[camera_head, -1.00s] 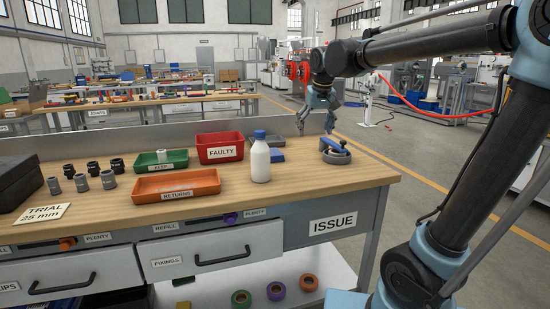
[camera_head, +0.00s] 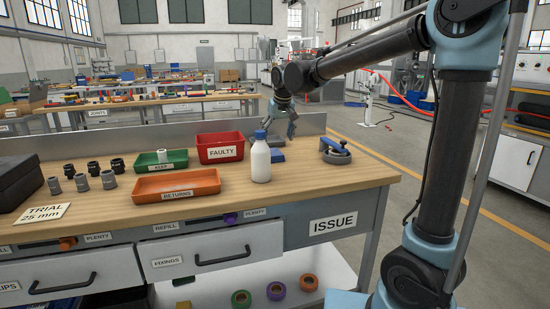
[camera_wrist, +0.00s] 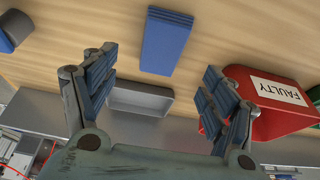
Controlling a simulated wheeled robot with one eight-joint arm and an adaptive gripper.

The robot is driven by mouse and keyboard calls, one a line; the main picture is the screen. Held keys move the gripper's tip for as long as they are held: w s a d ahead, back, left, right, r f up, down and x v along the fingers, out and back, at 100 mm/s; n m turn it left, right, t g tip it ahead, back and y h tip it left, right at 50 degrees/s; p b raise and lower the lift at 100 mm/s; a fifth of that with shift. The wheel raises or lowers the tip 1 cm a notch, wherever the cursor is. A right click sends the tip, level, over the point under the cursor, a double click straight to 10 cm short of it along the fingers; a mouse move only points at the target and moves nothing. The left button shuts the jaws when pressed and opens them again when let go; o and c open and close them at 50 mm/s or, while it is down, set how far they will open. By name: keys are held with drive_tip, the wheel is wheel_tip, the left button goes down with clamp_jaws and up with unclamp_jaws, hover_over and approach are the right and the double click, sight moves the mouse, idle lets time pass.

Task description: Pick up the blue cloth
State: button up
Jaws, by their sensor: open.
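The blue cloth (camera_wrist: 166,40) is a flat, folded rectangle lying on the wooden bench top. In the head view the blue cloth (camera_head: 278,155) shows just right of the white bottle, which may hide part of it. My gripper (camera_head: 286,133) is above the back of the bench, behind and above the cloth. In the wrist view my gripper (camera_wrist: 160,65) is open and empty, its fingers spread wide. The cloth appears between and beyond the fingertips, apart from both.
A grey tray (camera_wrist: 140,100) lies beside the cloth. The red FAULTY bin (camera_head: 219,148) stands to the left. A white bottle with a blue cap (camera_head: 261,160) stands in front. A blue-and-grey tool (camera_head: 336,152) lies to the right. A low panel (camera_head: 312,124) lines the back edge.

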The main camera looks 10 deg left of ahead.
sight(274, 152)
drive_tip(key=shift+x, duration=4.3)
drive_tip(key=c, duration=1.1)
